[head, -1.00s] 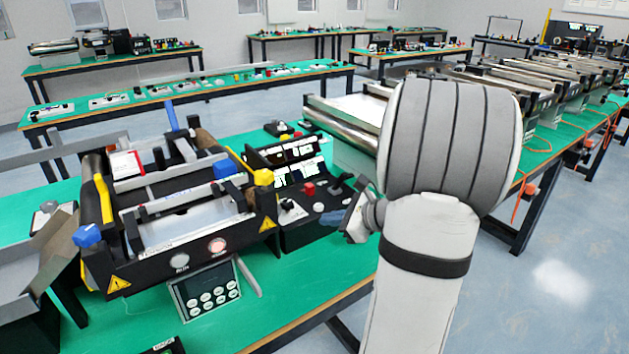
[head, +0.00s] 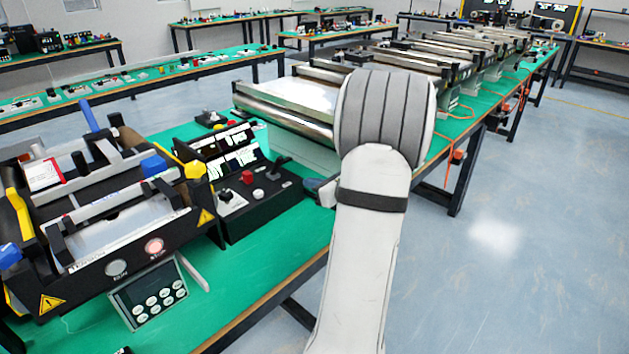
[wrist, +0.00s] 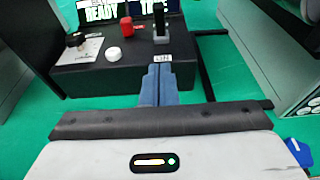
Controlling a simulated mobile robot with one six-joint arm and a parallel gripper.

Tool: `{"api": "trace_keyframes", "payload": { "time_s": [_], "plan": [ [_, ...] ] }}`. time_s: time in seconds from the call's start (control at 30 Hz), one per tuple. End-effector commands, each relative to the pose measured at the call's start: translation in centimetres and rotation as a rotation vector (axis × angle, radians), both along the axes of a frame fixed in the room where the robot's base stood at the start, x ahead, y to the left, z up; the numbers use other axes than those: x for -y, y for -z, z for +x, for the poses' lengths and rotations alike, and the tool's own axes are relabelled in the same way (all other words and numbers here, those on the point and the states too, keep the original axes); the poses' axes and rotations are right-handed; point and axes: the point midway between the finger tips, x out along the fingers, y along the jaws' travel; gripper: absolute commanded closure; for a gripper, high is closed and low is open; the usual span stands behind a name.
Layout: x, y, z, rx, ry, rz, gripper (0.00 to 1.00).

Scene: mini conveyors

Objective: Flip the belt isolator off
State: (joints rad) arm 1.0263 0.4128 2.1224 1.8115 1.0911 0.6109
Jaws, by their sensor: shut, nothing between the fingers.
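The control box (head: 255,205) is black and stands on the green bench; it also shows in the wrist view (wrist: 100,78). A lever (head: 281,163) stands up near its right end. In the wrist view the lever (wrist: 160,30) has a small white label (wrist: 162,57) in front of it, which seems to read ON. I take this lever to be the belt isolator. My gripper (wrist: 158,72) is shut and empty, its blue fingertips just in front of the label, apparently short of the lever. In the head view my arm mostly hides the gripper.
A red button (wrist: 126,25), a white button (wrist: 113,53) and a black knob (wrist: 75,39) share the box top. Lit displays (head: 235,150) stand behind them. A mini conveyor (head: 110,225) is left of the box, and a large roller conveyor (head: 285,105) lies behind.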

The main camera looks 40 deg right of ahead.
Motion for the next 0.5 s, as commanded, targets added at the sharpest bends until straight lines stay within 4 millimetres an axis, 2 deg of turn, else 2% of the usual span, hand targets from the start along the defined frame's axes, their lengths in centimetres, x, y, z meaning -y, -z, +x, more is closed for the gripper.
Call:
{"api": "trace_keyframes", "payload": {
  "time_s": [0.1,0.3,0.37,0.5],
  "plan": [
    [-0.4,0.8,2.7,-0.001,-0.006,0.001,1.0],
    [-0.7,1.8,6.7,-0.001,-0.006,0.001,1.0],
    [-0.7,0.8,7.5,0.002,-0.005,-0.003,1.0],
    [-0.8,0.0,9.0,0.001,-0.004,-0.002,1.0]
  ]
}}
